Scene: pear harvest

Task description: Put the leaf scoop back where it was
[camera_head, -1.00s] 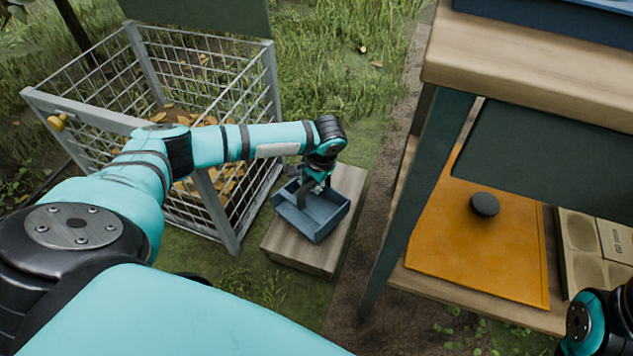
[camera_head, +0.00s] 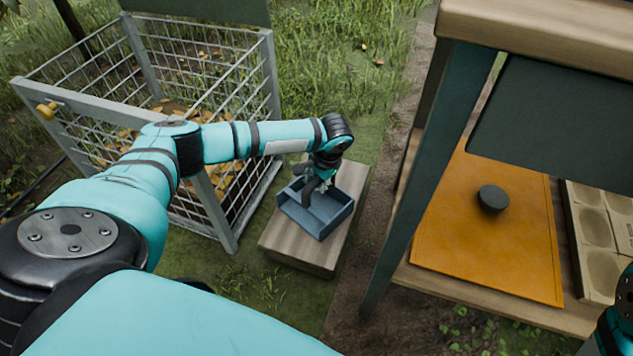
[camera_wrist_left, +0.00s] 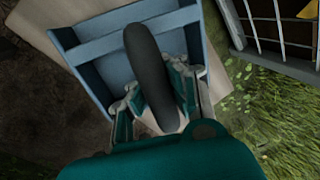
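The leaf scoop (camera_head: 325,221) is a blue, open, shallow tray with a thick dark handle. It is on the low wooden block (camera_head: 290,243), apparently resting flat, though any small gap beneath is hard to judge. In the left wrist view the blue tray (camera_wrist_left: 88,65) and its dark handle (camera_wrist_left: 148,65) show close up. My left gripper (camera_head: 314,187) is over the scoop, with its fingers (camera_wrist_left: 158,93) on both sides of the handle and seemingly closed against it. My right gripper is out of view; only part of that arm shows at the lower right corner.
A wire mesh bin (camera_head: 228,242) with brown leaves stands left of the block. A wooden workbench (camera_head: 540,22) is on the right, its lower shelf (camera_head: 400,277) holding an orange panel (camera_head: 450,245) with a black knob and a moulded tray (camera_head: 592,230). Grass and a dirt strip lie between.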

